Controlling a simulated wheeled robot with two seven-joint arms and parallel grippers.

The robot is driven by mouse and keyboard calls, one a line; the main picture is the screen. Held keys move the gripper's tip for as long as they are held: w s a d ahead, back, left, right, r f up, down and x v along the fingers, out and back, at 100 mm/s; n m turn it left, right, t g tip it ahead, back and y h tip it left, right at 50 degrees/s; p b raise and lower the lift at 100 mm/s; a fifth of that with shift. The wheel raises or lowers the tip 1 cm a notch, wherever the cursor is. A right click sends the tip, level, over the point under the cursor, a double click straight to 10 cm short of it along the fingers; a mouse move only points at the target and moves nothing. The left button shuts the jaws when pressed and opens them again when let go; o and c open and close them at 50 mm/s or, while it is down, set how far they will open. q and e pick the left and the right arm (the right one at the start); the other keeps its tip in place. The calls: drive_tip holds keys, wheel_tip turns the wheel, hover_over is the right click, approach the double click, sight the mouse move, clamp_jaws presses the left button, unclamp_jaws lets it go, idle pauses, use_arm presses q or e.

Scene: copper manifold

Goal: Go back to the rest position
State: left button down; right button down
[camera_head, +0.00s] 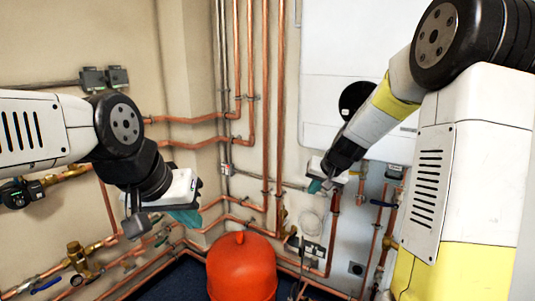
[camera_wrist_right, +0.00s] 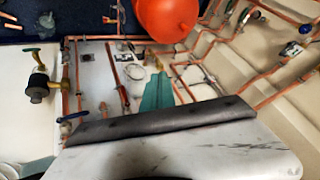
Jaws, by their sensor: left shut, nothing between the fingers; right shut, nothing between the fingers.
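My left gripper (camera_head: 188,215) is at the left-centre of the head view, with teal fingers pointing down and to the right. It is shut and empty, in front of the copper pipes on the left wall. My right gripper (camera_head: 316,186) is near the centre, in front of the pipes below the white boiler. Its teal fingers are shut with nothing between them. In the right wrist view the teal fingers (camera_wrist_right: 155,95) stick out past the dark edge of the white gripper body, with pipes behind them.
A red expansion vessel (camera_head: 241,268) stands low between my arms. A white boiler (camera_head: 330,60) hangs on the back wall. Copper pipes (camera_head: 280,100) run up the corner and along both walls. A brass valve (camera_head: 78,258) and blue lever handles (camera_head: 47,284) are at lower left.

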drive_tip(key=s+a+r+n, duration=0.1)
drive_tip(key=s+r, duration=0.4)
drive_tip(key=s, duration=0.3)
drive_tip(key=s+a+r+n, duration=0.1)
drive_tip(key=s+r, duration=0.4)
drive_tip(key=s, duration=0.3)
drive_tip(key=s+d, duration=0.1)
drive_tip(key=s, duration=1.3)
drive_tip(key=shift+d+g, duration=0.35)
drive_tip(key=shift+g, duration=0.05)
